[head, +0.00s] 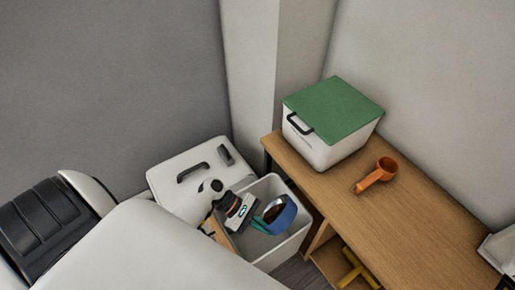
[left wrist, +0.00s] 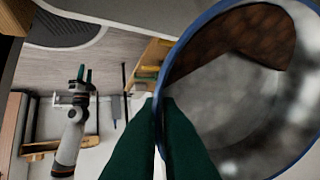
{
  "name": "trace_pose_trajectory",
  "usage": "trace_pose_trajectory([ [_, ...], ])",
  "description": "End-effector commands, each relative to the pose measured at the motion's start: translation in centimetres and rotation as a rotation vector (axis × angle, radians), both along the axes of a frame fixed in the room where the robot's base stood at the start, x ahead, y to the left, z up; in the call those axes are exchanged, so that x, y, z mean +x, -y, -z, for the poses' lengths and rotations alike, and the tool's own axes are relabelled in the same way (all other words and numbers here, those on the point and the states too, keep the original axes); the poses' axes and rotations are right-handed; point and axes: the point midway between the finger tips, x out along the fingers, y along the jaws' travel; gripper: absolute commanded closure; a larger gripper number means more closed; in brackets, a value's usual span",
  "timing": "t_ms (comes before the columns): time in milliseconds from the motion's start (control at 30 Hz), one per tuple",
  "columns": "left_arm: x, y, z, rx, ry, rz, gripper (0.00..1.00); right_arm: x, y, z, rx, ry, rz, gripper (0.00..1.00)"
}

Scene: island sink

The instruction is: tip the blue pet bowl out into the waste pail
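The blue pet bowl (head: 283,222) is tilted on its side over the open white waste pail (head: 297,240) in the head view. In the left wrist view the bowl (left wrist: 245,125) shows a blue rim, a grey inside and brown contents (left wrist: 232,45) against one side. My left gripper (head: 256,226) is shut on the bowl's rim, with its green fingers (left wrist: 162,112) on either side of the wall. The pail's inside is partly hidden by the gripper and bowl. My right gripper (left wrist: 84,74) shows small in the left wrist view, its fingertips slightly apart and empty.
A wooden table (head: 405,225) stands right of the pail, with a green-lidded white box (head: 330,115) and an orange scoop (head: 377,175) on it. A white container with dark handles (head: 165,180) stands behind the pail. A yellow item (head: 357,270) lies on the lower shelf.

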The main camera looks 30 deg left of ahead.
Motion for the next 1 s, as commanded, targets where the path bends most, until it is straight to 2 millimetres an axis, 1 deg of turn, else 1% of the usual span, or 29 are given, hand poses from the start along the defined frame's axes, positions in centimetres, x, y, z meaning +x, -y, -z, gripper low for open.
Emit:
trace_pose_trajectory([
  [1000,0.02,-0.72,-0.41,-0.137,0.009,0.002,1.0,0.0,0.07,0.71,-0.001,0.0,0.0,0.64],
])
